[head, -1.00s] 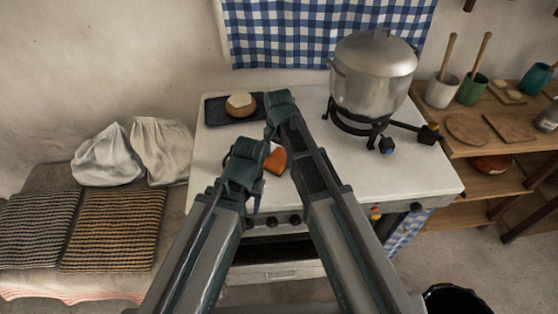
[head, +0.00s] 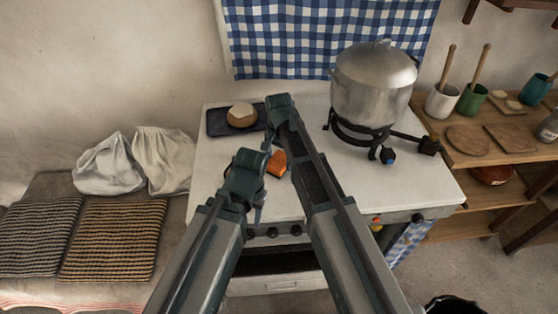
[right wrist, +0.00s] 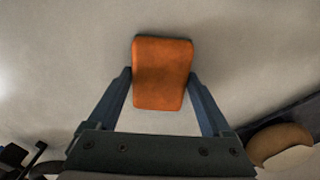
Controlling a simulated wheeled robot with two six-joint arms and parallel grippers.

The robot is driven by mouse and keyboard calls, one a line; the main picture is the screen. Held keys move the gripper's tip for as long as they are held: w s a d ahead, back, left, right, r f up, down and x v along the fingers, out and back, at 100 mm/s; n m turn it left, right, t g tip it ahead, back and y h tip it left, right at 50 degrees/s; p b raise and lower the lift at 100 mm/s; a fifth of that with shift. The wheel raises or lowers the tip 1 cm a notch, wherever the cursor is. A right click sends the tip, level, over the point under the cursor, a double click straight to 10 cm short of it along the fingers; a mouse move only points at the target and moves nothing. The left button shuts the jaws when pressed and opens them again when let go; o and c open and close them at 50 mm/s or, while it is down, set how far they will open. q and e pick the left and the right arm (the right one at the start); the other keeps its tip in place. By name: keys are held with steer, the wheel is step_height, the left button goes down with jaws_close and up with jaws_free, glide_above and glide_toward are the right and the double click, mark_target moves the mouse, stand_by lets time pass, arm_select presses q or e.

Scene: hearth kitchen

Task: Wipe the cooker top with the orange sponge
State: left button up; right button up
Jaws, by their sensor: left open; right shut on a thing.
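The white cooker top (head: 305,195) fills the middle of the head view. The orange sponge (head: 277,163) is over its left-middle part, partly hidden behind my arms. My right gripper (right wrist: 160,78) is shut on the sponge, one finger at each side in the right wrist view (right wrist: 163,60). The pale cooker top lies beyond it there; I cannot tell whether the sponge touches it. In the head view the right gripper's fingers are mostly hidden by its wrist. My left gripper (head: 258,208) is open and empty, over the cooker's front left part.
A large metal pot (head: 372,88) stands on a black burner (head: 352,133) at the back right. A dark tray (head: 217,126) with a round brown-and-white item (head: 241,115) lies at the back left. A wooden shelf (head: 478,158) is right, a bench with woven mats (head: 112,240) left.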

steer(key=shift+w+r+p, duration=0.3)
steer(key=shift+r+p, duration=0.25)
steer(key=shift+p, duration=0.05)
steer(key=shift+s+r+p, duration=0.15)
steer(key=shift+r+p, duration=0.75)
steer(key=shift+r, duration=0.05)
step_height(320, 180, up, 3)
steer(key=p, duration=0.3)
steer(key=shift+f, duration=0.1)
step_height(320, 180, up, 3)
steer(key=p, duration=0.3)
